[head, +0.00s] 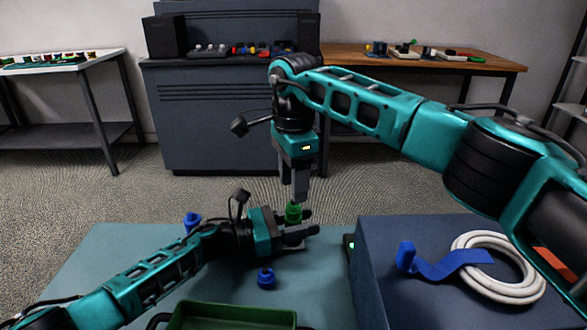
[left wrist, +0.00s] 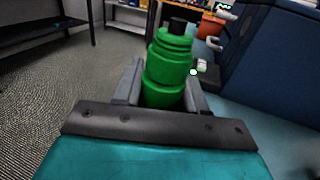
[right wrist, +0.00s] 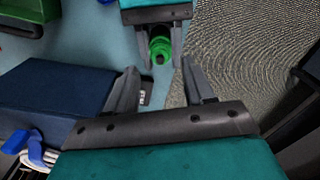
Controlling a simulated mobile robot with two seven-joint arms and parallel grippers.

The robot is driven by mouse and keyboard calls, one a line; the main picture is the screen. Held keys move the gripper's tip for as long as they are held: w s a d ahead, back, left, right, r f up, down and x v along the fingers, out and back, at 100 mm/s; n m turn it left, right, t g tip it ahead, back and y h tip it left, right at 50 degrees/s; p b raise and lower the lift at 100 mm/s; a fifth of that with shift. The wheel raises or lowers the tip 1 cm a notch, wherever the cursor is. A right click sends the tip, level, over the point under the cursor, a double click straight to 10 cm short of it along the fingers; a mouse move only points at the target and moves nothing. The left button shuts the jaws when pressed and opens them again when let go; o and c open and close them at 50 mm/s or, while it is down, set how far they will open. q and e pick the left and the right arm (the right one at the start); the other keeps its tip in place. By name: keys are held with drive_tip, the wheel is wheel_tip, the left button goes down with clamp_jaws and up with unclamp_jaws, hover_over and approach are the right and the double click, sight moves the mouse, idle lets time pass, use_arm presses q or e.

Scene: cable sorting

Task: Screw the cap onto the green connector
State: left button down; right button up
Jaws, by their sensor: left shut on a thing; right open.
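My left gripper (head: 296,227) is shut on the green connector (head: 293,212) and holds it upright above the table. The connector fills the middle of the left wrist view (left wrist: 166,75), stepped and ringed, with a dark piece at its top. My right gripper (head: 294,197) points down just above the connector, open. The right wrist view shows its two fingers apart with nothing between them, and the green connector (right wrist: 161,46) beyond, its end round with a dark centre. I cannot tell whether a separate cap is on the connector.
Two blue connectors (head: 266,279) (head: 192,220) stand on the teal table (head: 120,255). A green bin (head: 230,314) is at the front. A dark blue box (head: 375,270) on the right carries a white coiled cable (head: 500,294) and a blue strap (head: 440,267).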

drive_tip(key=shift+f, duration=2.8)
clamp_jaws()
drive_tip(key=m, duration=1.5)
drive_tip(key=shift+m, duration=0.3)
drive_tip(key=m, duration=0.6)
drive_tip(key=shift+m, duration=0.3)
drive_tip(key=shift+o, duration=0.8)
unclamp_jaws()
drive_tip(key=shift+a, duration=0.1)
